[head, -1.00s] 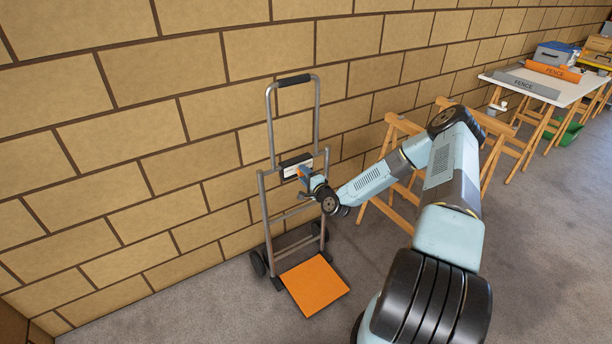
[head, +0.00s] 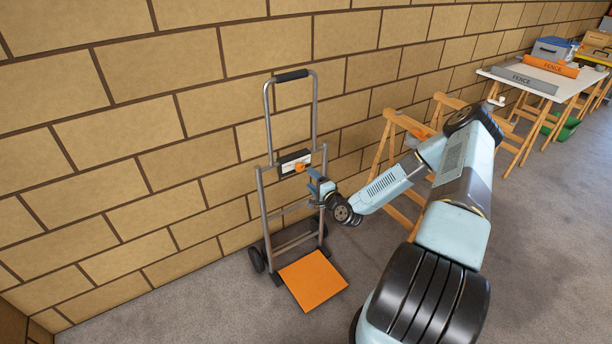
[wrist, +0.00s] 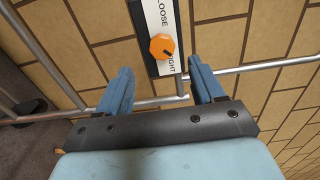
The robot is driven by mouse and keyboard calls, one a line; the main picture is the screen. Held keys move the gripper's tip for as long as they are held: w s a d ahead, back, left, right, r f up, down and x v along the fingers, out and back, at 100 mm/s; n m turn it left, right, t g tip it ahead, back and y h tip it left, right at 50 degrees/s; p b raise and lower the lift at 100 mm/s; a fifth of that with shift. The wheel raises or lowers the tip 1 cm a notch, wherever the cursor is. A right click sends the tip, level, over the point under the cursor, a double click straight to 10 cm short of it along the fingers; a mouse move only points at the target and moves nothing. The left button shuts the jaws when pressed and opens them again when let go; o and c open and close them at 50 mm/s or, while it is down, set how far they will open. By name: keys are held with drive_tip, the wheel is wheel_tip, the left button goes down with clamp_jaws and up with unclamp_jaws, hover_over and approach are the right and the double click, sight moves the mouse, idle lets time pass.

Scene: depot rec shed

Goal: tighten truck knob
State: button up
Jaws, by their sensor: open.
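The hand truck (head: 264,190) stands upright against the block wall, with grey tube rails, a black top grip and an orange toe plate (head: 312,281). Its orange knob (head: 300,167) sits on a black-and-white label plate (head: 289,160) between the rails. In the wrist view the orange knob (wrist: 162,46) has a dark pointer mark toward its lower right, near the word ending in "IGHT"; "LOOSE" is at the plate's other end. My gripper (head: 318,182) is open and empty, below and right of the knob, apart from it. In the wrist view its blue fingers (wrist: 158,82) are spread, with the knob beyond their gap.
Wooden trestles (head: 392,150) stand right of the truck, behind my arm. A white table (head: 550,88) with "FENCE" boards (head: 524,79) and boxes is at the far right, with a green bin (head: 560,127) below. The grey floor in front is clear.

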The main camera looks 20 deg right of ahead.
drive_tip(key=v, duration=0.6)
drive_tip(key=shift+s, duration=0.15)
drive_tip(key=s+d+r+n+g+h, duration=0.1)
drive_tip(key=s+r+n+g+h, duration=0.2)
drive_tip(key=r, duration=0.8)
drive_tip(key=s+d+r+n+g+h, duration=0.1)
drive_tip(key=s+r+n+g, duration=0.25)
drive_tip(key=r+n, duration=0.45)
drive_tip(key=s+r+n+g+h, duration=0.2)
drive_tip(key=r+g+h, duration=0.15)
drive_tip(key=r, duration=0.95)
drive_tip(key=s+a+r, duration=0.2)
drive_tip(key=s+r, duration=0.3)
drive_tip(key=s, duration=0.3)
drive_tip(key=s+a+r+n+g+y, duration=0.1)
drive_tip(key=s+r, duration=0.4)
drive_tip(key=s, duration=0.4)
drive_tip(key=s+a+r+y, duration=0.1)
drive_tip(key=s+a+r, duration=0.1)
drive_tip(key=s+r, duration=0.3)
drive_tip(key=s, duration=0.4)
drive_tip(key=shift+a+r+n+g, duration=0.3)
drive_tip(key=shift+a+r, duration=0.1)
